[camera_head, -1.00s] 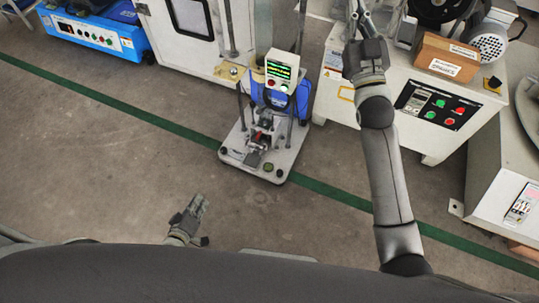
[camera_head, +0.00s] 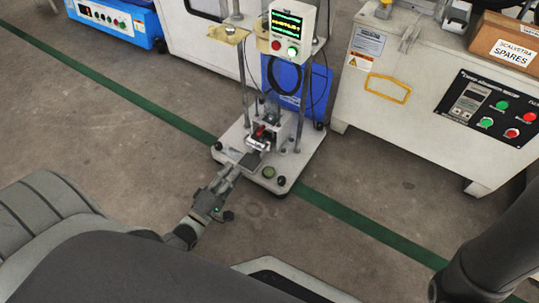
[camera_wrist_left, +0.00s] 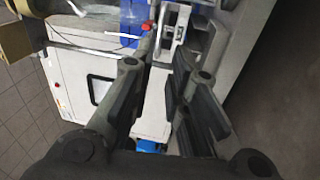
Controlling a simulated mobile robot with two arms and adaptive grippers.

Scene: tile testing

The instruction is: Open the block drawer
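The tile testing machine stands on a pale base plate (camera_head: 310,155) in the head view. Low between its posts is a small block-like unit with a red part (camera_head: 260,132) and a silver bar across its front; the block drawer appears to be here, but its outline and how far it is open are unclear. My left gripper (camera_head: 236,168) reaches up from the lower left, its tips close in front of this unit. In the left wrist view its fingers (camera_wrist_left: 163,55) are apart, with pale machine parts beyond; contact cannot be told. My right gripper is out of view; only its arm shows.
A control box (camera_head: 286,28) with a green-lettered screen sits above the unit. A blue container (camera_head: 296,80) stands behind the posts. A white cabinet (camera_head: 375,110) with buttons is at right, carrying a cardboard box (camera_head: 505,42). The floor (camera_head: 120,130) at left is clear.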

